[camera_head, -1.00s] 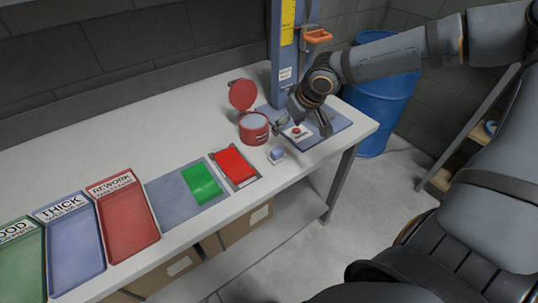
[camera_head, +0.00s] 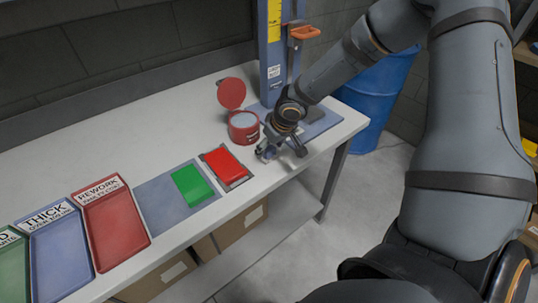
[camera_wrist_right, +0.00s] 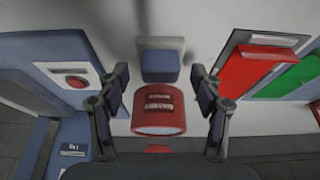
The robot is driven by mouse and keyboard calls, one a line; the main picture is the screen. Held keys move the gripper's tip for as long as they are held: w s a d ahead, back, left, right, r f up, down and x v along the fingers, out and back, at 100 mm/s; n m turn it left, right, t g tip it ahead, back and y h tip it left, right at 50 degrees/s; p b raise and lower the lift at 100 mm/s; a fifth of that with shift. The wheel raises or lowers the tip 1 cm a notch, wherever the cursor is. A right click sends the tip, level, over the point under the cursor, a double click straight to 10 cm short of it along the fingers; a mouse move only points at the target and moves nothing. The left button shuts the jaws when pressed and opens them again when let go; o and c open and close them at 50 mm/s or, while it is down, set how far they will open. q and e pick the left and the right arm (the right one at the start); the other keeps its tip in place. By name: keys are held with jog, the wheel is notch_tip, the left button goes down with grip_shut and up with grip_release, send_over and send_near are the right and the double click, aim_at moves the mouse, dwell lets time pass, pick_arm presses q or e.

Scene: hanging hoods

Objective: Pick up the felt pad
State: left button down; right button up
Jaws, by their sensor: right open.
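A small blue block, which looks like the felt pad (camera_wrist_right: 160,68), sits on a white base on the bench. In the right wrist view it is upper centre, between the two fingers of my right gripper (camera_wrist_right: 160,84). No contact with either finger is visible. In the head view my right gripper (camera_head: 281,153) is open, low over the bench near its front edge, and largely covers the pad. My left gripper is not in view.
A red tin (camera_head: 243,130) with its lid open stands just behind my right gripper. A red block (camera_head: 226,163) in a grey frame and a green block (camera_head: 191,184) lie left. A red REWORK tray (camera_head: 117,227) and blue THICK tray (camera_head: 62,252) stand further left. A blue barrel (camera_head: 374,112) is right.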

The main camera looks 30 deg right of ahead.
jog(key=shift+x, duration=0.85)
jog(key=shift+r, duration=0.1)
jog(key=shift+c, duration=1.2)
jog(key=c, duration=1)
